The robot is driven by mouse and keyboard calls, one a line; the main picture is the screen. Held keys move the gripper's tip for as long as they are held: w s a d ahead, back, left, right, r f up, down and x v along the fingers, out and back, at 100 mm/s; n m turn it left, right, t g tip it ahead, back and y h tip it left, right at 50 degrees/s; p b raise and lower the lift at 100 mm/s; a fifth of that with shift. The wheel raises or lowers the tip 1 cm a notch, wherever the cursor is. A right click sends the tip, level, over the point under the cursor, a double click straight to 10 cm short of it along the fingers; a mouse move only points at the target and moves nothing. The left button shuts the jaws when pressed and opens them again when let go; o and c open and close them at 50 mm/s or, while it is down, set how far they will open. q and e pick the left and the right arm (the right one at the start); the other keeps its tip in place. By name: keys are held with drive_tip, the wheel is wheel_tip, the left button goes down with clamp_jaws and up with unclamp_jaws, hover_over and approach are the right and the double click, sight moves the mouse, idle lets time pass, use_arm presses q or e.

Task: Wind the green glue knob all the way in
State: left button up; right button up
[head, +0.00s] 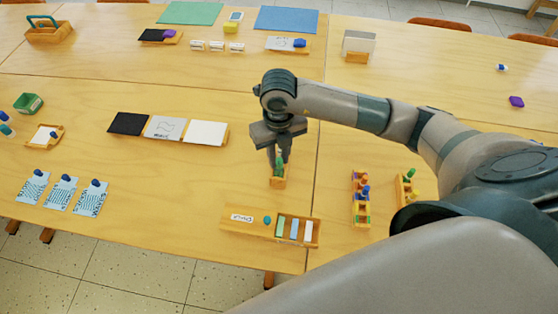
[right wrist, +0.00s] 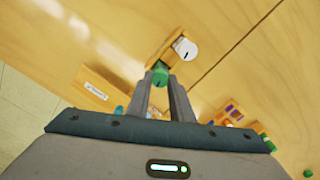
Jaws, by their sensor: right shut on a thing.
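The green glue knob (head: 280,168) stands in a small wooden holder (head: 278,183) near the front middle of the table. My right gripper (head: 276,158) comes down from above with its fingers on either side of the knob and is shut on it. In the right wrist view, the green knob (right wrist: 159,74) shows between the fingertips (right wrist: 163,80), and a white round piece with a dark mark (right wrist: 185,48) sits beside it on the wood. How far the knob is wound in cannot be told. My left gripper is not in view.
A wooden tray (head: 240,228) with a label and coloured strips lies in front of the holder. Wooden racks with coloured pieces (head: 361,205) stand to the right. A rack of black, drawn and white cards (head: 165,128) is to the left. Table between is clear.

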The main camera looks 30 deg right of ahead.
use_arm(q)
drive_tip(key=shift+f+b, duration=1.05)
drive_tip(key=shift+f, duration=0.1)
use_arm(e)
drive_tip(key=shift+n, duration=1.4)
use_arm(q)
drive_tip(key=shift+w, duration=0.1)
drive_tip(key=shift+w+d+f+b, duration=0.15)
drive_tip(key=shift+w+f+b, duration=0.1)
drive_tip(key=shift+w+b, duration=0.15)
use_arm(e)
drive_tip(key=shift+n, duration=0.3)
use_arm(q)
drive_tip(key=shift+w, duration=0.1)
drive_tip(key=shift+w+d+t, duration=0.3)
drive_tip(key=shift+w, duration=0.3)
use_arm(e)
drive_tip(key=shift+n, duration=0.3)
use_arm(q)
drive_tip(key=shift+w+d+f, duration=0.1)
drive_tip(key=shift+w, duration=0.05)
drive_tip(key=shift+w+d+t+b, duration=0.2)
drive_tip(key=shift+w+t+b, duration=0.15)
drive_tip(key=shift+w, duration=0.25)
use_arm(e)
drive_tip(key=shift+n, duration=0.3)
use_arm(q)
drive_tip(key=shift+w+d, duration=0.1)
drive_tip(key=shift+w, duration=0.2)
